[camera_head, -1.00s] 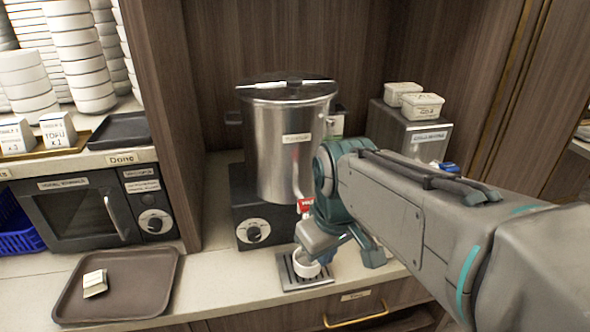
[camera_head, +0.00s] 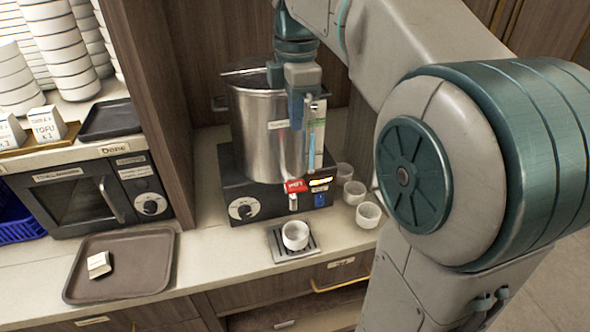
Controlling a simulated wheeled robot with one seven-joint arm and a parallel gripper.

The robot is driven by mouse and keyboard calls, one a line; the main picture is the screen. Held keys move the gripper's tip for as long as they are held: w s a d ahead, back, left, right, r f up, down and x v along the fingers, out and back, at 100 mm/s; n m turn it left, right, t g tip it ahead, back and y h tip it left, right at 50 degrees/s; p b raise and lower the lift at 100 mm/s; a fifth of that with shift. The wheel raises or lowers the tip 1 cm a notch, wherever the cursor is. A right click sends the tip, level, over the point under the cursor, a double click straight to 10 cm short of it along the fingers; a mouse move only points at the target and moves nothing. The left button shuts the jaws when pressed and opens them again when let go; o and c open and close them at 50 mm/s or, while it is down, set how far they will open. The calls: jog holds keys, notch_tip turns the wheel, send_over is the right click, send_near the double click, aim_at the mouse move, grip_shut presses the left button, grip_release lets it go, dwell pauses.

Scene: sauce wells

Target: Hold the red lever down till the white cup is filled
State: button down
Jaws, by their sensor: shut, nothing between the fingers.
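The red lever (camera_head: 295,186) is on the front of a steel urn (camera_head: 262,135), above a small tap. The white cup (camera_head: 295,236) stands upright below it on a drip tray (camera_head: 279,250). The cup's inside looks pale, and I cannot tell how full it is.
A blue lever (camera_head: 320,198) is right of the red one. Several white cups (camera_head: 368,215) stand at the counter's right. A brown tray (camera_head: 124,288) with a small white packet (camera_head: 98,264) lies left. A dark oven (camera_head: 75,210) stands behind that tray.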

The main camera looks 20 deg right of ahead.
aim_at(296, 185)
jog(key=shift+f, duration=0.15)
notch_tip(296, 185, down, 14)
jog(key=shift+r+p, duration=0.1)
jog(key=shift+p, duration=0.75)
